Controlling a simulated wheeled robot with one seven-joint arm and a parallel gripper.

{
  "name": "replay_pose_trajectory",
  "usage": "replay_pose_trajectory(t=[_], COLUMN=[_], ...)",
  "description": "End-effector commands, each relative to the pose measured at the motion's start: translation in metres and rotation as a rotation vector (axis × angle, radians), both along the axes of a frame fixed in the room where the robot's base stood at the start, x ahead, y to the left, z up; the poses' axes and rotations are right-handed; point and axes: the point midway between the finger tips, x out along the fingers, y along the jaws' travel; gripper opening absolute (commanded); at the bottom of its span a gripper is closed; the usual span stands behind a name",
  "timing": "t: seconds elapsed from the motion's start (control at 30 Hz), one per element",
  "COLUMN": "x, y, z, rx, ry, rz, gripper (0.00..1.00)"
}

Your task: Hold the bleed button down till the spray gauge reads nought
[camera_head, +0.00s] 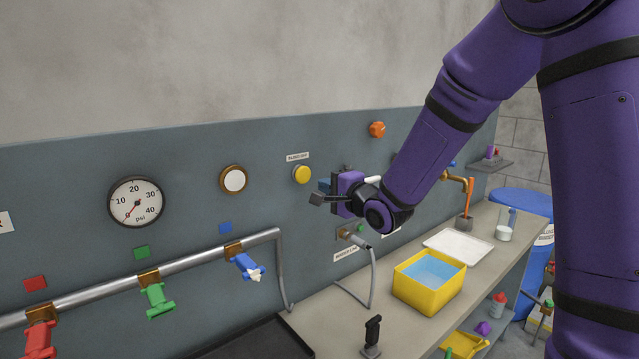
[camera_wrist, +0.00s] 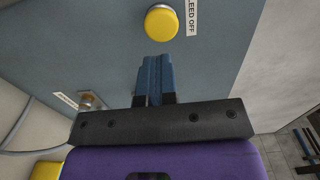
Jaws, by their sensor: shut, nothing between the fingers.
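The yellow bleed button (camera_head: 302,174) sits on the grey-blue wall panel under a "BLEED OFF" label (camera_head: 298,156). In the wrist view the button (camera_wrist: 162,22) shows just beyond my blue fingertips. My gripper (camera_head: 323,186) is shut and empty, to the right of the button in the head view. The fingertips (camera_wrist: 156,62) look apart from the button, with panel showing between. The psi gauge (camera_head: 137,202) is at the left of the panel. Its red needle points to the lower left, below the 10 mark; the exact reading is too small to tell.
A brass-rimmed white disc (camera_head: 233,179) and an orange knob (camera_head: 377,129) are on the panel. A pipe (camera_head: 180,265) with coloured valves runs below. A yellow tub (camera_head: 428,284) and white tray (camera_head: 458,246) stand on the bench, beside a hose (camera_head: 373,278).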

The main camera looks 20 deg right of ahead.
Motion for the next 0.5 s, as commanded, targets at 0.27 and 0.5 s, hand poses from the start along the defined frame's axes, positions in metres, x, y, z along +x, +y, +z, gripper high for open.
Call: replay_pose_trajectory(t=[0.27,0.5], x=[-0.04,-0.053], y=[-0.017,-0.023], z=[0.0,0.0], rx=[0.0,0.0], ry=[-0.001,0.0], rz=[-0.002,-0.001], gripper=[0.0,0.0])
